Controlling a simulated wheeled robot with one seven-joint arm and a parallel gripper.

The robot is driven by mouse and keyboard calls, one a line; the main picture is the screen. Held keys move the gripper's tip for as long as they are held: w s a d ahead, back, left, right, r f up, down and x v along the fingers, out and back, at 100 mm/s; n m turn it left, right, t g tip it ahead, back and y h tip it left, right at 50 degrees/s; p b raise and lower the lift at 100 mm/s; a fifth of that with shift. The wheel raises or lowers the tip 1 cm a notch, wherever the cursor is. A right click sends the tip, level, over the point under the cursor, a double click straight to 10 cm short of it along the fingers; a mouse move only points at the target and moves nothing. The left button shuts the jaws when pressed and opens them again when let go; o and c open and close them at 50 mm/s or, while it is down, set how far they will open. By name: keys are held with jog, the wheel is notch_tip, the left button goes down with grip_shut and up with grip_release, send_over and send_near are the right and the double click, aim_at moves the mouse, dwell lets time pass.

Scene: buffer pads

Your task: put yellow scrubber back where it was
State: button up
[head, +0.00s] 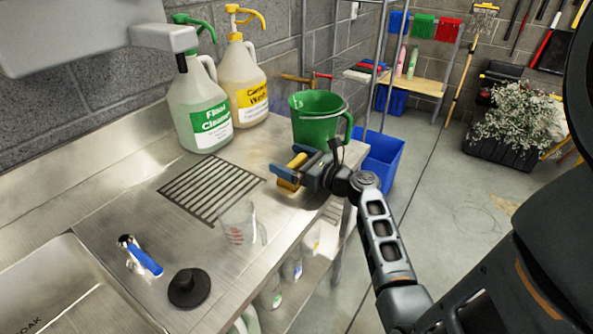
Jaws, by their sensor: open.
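The yellow scrubber (289,184) is on the steel counter near its right edge, in front of the green bucket. My gripper (287,166) reaches in from the right and is right at the scrubber. Its jaws are open, with the scrubber at or between the fingers. The fingers hide part of the scrubber, so I cannot tell whether they touch it or whether it rests fully on the counter.
The green bucket (317,121) stands close behind my gripper. A clear measuring cup (238,224) stands in front-left, beside the drain grate (211,191). Two jugs, green-labelled (200,110) and yellow-labelled (246,82), stand at the back. A black plunger-like piece (189,288) lies near the sink.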

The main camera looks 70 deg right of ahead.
jog(key=c, duration=1)
